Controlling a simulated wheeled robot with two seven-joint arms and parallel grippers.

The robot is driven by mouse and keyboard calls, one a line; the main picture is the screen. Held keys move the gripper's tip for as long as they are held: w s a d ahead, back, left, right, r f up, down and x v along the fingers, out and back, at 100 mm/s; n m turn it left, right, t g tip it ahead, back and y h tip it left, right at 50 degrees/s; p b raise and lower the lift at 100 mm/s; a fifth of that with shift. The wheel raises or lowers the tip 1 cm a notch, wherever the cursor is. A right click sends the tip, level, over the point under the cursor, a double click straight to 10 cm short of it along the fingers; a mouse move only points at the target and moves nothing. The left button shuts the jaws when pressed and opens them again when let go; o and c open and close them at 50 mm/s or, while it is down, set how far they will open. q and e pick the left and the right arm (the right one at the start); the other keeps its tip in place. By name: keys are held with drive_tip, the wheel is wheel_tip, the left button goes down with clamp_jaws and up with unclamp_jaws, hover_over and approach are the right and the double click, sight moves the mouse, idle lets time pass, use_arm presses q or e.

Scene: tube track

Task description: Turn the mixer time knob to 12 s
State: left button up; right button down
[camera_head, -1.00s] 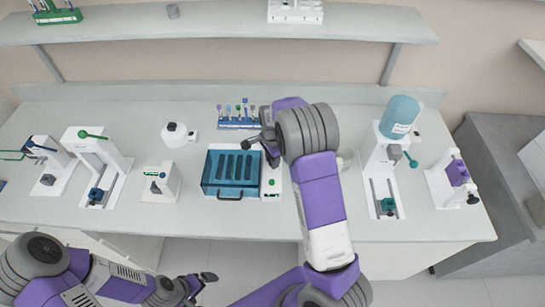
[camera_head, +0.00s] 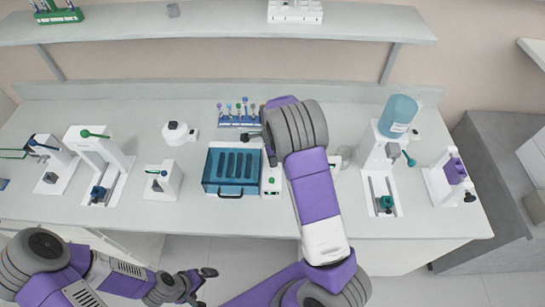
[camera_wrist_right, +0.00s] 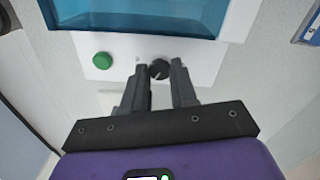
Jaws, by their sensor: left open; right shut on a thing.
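The mixer has a blue see-through box (camera_head: 232,171) and a white control panel (camera_head: 270,182) on its right side. In the right wrist view, a round black knob (camera_wrist_right: 160,69) sits on the white panel. A green button (camera_wrist_right: 102,60) is to its left. My right gripper (camera_wrist_right: 162,76) is shut on the knob, one finger on each side. A pale line shows on the knob; no scale can be read. In the head view my right gripper (camera_head: 270,158) hides the knob. My left gripper (camera_head: 202,286) is open and empty, in front of the bench.
A rack of colored tubes (camera_head: 238,116) stands behind the mixer. A small white device (camera_head: 163,182) is to its left, and a dispenser with a blue bottle (camera_head: 398,115) to its right. The front strip of the bench is clear.

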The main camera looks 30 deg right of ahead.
drive_tip(key=c, duration=0.9)
unclamp_jaws()
drive_tip(key=shift+r, duration=3.8)
